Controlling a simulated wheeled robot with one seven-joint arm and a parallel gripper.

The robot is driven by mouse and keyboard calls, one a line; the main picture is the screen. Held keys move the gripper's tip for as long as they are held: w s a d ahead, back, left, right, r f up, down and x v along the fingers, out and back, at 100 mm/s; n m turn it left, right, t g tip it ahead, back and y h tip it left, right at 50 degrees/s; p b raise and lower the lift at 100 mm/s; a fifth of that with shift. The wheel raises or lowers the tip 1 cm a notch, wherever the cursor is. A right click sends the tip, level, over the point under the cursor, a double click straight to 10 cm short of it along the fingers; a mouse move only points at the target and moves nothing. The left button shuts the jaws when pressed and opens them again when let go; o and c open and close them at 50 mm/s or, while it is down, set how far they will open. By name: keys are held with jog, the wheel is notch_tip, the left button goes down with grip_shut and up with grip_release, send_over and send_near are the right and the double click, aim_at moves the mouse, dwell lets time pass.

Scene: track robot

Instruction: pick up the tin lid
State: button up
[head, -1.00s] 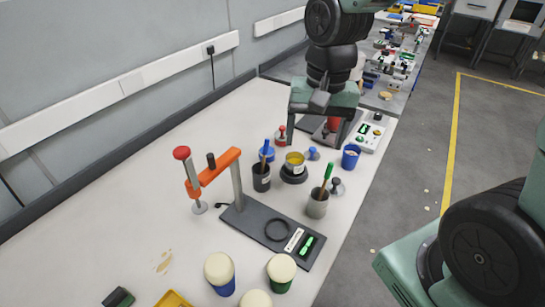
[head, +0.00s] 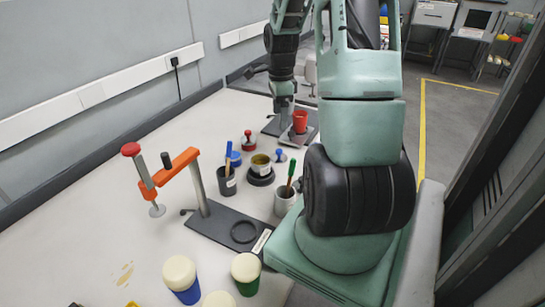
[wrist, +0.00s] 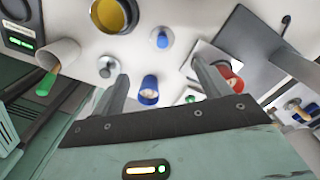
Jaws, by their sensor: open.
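A small grey metal disc with a knob (wrist: 108,67) lies on the bench in the wrist view, left of my fingers; it looks most like the tin lid, though I cannot be certain. A similar disc with a blue knob (wrist: 162,38) lies farther up; it also shows in the head view (head: 281,156). An open tin with yellow contents (wrist: 114,14) stands near them and in the head view (head: 260,164). My gripper (wrist: 162,84) is open and empty above the bench, its fingers spread apart. In the head view my arm hides part of the bench.
A blue cup (wrist: 148,90) appears between my fingers, below them. A red cup (wrist: 231,77) is to the right. A grey cup with a green-handled tool (head: 287,200), a dark cup (head: 227,181) and an orange clamp stand (head: 175,168) occupy the bench.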

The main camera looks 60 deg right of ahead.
send_near(279, 150)
notch_tip(279, 150, down, 5)
jog(key=shift+a+f, duration=0.1)
jog(key=shift+a, duration=0.05)
jog(key=shift+w+f+p, duration=0.1)
jog(key=shift+f+p, duration=0.6)
jog(key=shift+f, duration=1.85)
jog(key=c, duration=1.1)
